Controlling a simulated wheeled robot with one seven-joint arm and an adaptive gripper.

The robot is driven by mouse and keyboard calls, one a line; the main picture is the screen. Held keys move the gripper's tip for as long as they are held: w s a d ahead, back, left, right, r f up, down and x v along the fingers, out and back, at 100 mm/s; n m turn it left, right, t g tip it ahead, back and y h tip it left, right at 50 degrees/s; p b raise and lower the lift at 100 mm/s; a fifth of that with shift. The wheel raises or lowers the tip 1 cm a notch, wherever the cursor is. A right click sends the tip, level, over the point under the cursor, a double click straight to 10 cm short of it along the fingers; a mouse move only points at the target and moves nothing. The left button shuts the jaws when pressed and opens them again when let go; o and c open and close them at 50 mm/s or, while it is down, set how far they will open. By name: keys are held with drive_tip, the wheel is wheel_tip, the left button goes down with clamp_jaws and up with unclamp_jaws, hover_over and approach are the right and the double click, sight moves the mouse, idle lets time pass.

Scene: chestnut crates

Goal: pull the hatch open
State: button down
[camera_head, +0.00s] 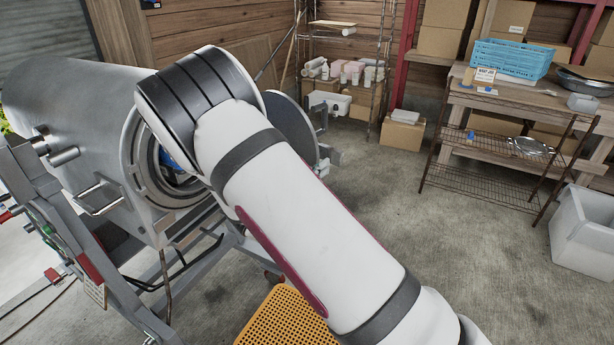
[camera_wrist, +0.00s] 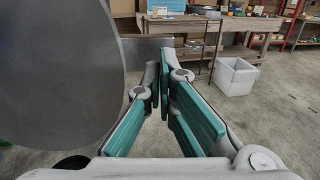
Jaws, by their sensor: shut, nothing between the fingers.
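The hatch is a round grey metal disc (camera_head: 292,128) standing swung away from the round mouth of the big metal drum (camera_head: 80,95). Part of the drum's open mouth shows left of my arm, with something blue inside. My arm hides much of the mouth and part of the hatch. In the wrist view the hatch (camera_wrist: 58,70) fills the left side as a flat grey face. My gripper (camera_wrist: 165,62) is shut and empty, its teal-padded fingers just right of the hatch's edge. I cannot tell whether they touch it. The head view hides my gripper behind my arm.
A yellow perforated crate (camera_head: 285,318) stands on the floor below my arm. A wire shelf (camera_head: 345,50) is at the back. A workbench (camera_head: 525,105) with a blue basket (camera_head: 508,58) stands right, beside a white bin (camera_head: 585,235). The concrete floor between is clear.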

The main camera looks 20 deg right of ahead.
sight(335, 159)
drive_tip(key=shift+x, duration=1.7)
drive_tip(key=shift+w+d, duration=0.1)
drive_tip(key=shift+d, duration=0.1)
drive_tip(key=w+a+b+x, duration=0.1)
drive_tip(key=w+b+x, duration=0.2)
drive_tip(key=x, duration=1.1)
drive_tip(key=shift+a+b, duration=0.25)
drive_tip(key=shift+b, duration=0.8)
drive_tip(key=shift+a, duration=0.1)
